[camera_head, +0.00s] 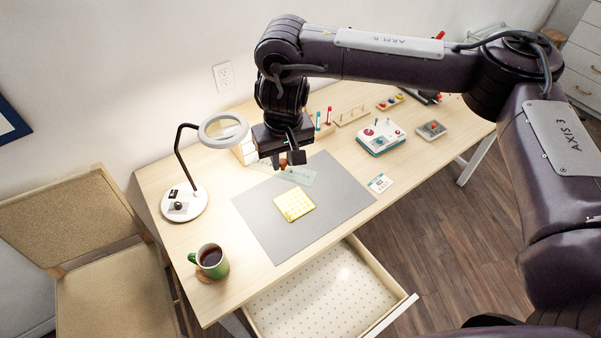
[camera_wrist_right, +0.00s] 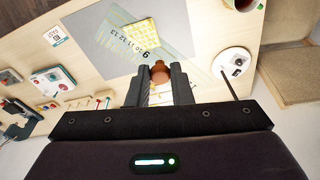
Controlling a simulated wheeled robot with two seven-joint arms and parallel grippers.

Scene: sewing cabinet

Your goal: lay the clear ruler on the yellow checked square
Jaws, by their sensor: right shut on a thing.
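The clear ruler (camera_head: 298,174) is a see-through, pale green strip near the back edge of the grey mat. Its printed numbers show in the right wrist view (camera_wrist_right: 128,46). My right gripper (camera_head: 290,160) is shut on the brown knob (camera_wrist_right: 160,72), which appears to stand on the ruler. Whether the ruler touches the mat or hangs just above it, I cannot tell. The yellow checked square (camera_head: 294,204) lies flat on the mat, in front of the ruler, and also shows in the right wrist view (camera_wrist_right: 142,33). My left gripper is out of view.
The grey mat (camera_head: 345,200) has bare room around the square. A green mug (camera_head: 210,262) and a lamp (camera_head: 184,202) stand at the left. A small card (camera_head: 380,183) and a white-and-teal box (camera_head: 380,137) lie to the right. An open drawer (camera_head: 320,295) juts out in front.

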